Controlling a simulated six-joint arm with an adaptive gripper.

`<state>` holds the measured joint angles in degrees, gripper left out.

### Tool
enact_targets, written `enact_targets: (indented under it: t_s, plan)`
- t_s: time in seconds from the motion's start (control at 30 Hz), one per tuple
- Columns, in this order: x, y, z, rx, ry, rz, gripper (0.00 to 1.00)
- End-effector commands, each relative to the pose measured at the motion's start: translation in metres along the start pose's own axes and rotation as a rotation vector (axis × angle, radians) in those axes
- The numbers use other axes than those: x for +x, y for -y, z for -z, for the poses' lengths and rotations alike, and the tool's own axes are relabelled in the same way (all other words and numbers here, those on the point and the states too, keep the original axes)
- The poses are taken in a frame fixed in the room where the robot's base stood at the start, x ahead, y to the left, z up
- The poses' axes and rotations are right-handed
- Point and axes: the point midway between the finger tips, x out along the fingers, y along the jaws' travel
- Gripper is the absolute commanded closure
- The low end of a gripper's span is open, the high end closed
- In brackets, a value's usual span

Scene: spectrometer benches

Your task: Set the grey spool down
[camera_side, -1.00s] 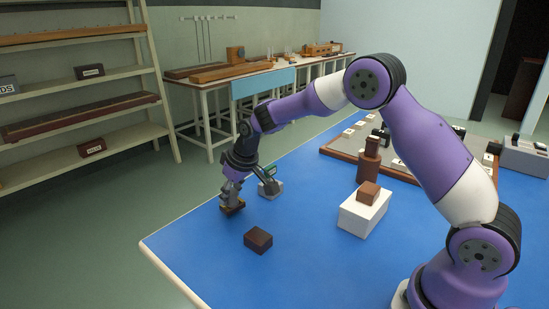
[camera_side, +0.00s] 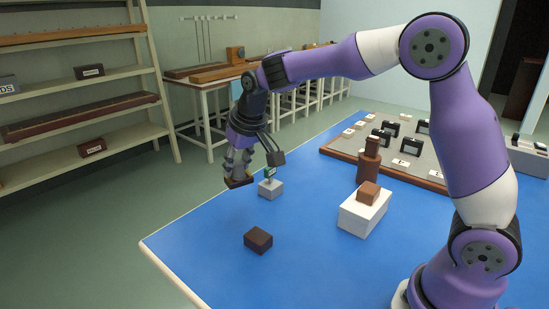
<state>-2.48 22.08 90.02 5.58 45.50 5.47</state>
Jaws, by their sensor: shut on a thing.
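My gripper (camera_side: 238,176) hangs pointing down above the left part of the blue table. It is shut on a small dark brown piece (camera_side: 239,183), which is held clear of the table top. The fingers cover part of this piece, and I cannot make out a grey spool shape in it. A small light grey block (camera_side: 271,190) with a green-faced part on top stands on the table just right of my gripper. The bare blue table top (camera_side: 205,235) lies below and in front of the gripper.
A dark brown block (camera_side: 258,240) lies in front of my gripper. A white box (camera_side: 362,215) with a brown block (camera_side: 368,193) on it stands to the right, with a brown stepped post (camera_side: 372,160) behind it. A brown-edged grey board (camera_side: 405,175) with several black-framed pieces lies farther back.

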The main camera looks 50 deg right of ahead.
Motion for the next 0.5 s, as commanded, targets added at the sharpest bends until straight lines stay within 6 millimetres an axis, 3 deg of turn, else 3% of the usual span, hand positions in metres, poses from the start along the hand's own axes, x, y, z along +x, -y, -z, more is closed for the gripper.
enact_targets:
  t_s: [0.03,0.2,0.3,0.5]
  plan:
    - [0.002,-0.029,0.004,0.065,0.0,-0.027,1.0]
    - [0.002,-0.112,0.007,0.251,-0.002,-0.105,1.0]
    - [-0.001,-0.146,0.004,0.327,-0.003,-0.137,1.0]
    - [0.001,-0.184,-0.003,0.397,-0.001,-0.166,1.0]
